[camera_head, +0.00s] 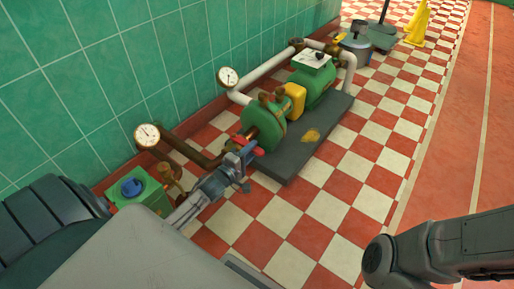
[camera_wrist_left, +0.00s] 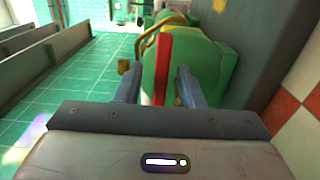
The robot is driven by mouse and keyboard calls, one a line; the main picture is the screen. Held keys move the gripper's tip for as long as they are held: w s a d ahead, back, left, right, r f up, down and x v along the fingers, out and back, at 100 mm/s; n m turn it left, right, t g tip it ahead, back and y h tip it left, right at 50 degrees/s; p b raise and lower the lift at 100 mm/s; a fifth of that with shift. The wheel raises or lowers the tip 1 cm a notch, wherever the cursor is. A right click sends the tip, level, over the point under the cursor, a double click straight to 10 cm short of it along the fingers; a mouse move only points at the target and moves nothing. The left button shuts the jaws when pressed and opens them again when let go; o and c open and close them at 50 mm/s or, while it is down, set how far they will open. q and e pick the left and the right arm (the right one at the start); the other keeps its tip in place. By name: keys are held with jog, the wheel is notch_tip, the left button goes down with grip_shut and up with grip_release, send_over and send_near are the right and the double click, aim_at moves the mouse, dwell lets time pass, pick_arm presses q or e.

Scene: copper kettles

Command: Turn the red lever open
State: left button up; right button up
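The red lever (camera_wrist_left: 163,68) stands upright in the left wrist view, in front of a green round pump body (camera_wrist_left: 200,68). My left gripper (camera_wrist_left: 159,80) is open, with one finger on each side of the lever and a visible gap to both. In the head view the left gripper (camera_head: 239,164) is at the near end of the green pump (camera_head: 264,122). Small red parts of the lever (camera_head: 259,151) show beside its fingers; the rest is hidden by the gripper. My right arm comes in at the lower right; its gripper is out of view.
The pump sits on a dark plinth (camera_head: 309,150). Pipes with two round gauges (camera_head: 147,135) (camera_head: 228,77) run along the green tiled wall. A green box with a blue knob (camera_head: 132,187) is near my left arm. The checkered floor right of the plinth is clear.

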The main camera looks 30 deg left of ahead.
pick_arm(q)
jog(key=shift+w+d+p, duration=0.1)
jog(key=shift+w+p, duration=0.25)
jog(key=shift+w, duration=1.35)
grip_shut()
